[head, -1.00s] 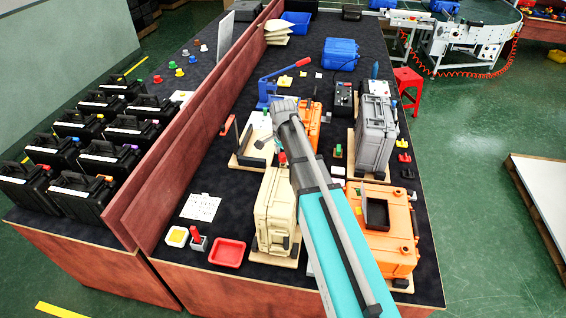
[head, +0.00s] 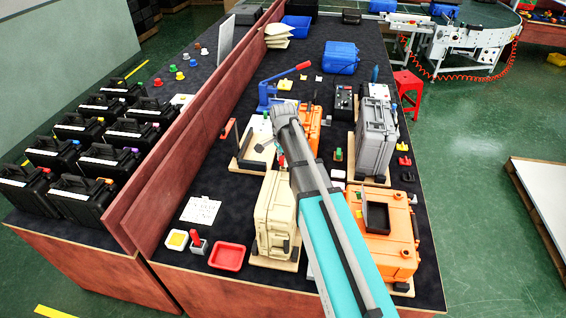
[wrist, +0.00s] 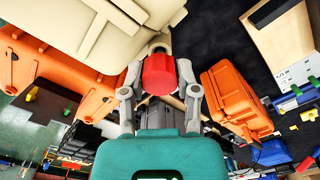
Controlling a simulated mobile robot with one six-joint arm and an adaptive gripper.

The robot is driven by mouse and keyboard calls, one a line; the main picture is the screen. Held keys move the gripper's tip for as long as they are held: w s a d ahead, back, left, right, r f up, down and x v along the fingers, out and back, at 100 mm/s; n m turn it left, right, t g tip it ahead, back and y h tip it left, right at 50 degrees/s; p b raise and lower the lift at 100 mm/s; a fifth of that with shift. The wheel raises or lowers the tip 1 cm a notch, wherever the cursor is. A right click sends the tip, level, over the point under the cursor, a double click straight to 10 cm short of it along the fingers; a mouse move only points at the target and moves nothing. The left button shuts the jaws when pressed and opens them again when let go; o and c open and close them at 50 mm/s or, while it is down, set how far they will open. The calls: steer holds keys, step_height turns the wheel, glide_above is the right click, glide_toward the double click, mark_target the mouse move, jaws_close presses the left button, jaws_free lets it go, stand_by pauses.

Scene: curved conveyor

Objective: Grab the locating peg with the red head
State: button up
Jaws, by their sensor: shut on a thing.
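The red head of the locating peg (wrist: 158,75) sits between the two fingers of my gripper (wrist: 158,84) in the wrist view. The fingers are shut on it, one on each side. The peg's shaft is hidden behind the head. In the head view a small bit of red (head: 282,161) shows at the left edge of my arm, by the top of the beige case (head: 272,215). My arm hides most of the gripper there.
An orange case (head: 388,235) stands right of the beige case, and a grey case (head: 375,140) stands behind it. A blue press with a red handle (head: 268,92) is further back. A red tray (head: 227,257) and a red-topped piece (head: 196,238) are at the front left.

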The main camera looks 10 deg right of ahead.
steer(key=shift+c, duration=0.7)
steer(key=shift+r, duration=0.1)
step_height(320, 180, up, 2)
steer(key=p, duration=0.2)
steer(key=shift+r+p, duration=0.2)
steer(key=shift+p, duration=0.1)
steer(key=s+d+r+p, duration=0.2)
steer(key=s+r+p, duration=0.8)
steer(key=s, duration=0.3)
steer(key=shift+s+d+r, duration=0.2)
steer(key=shift+s+d, duration=0.05)
steer(key=shift+s, duration=0.15)
steer(key=shift+f, duration=0.1)
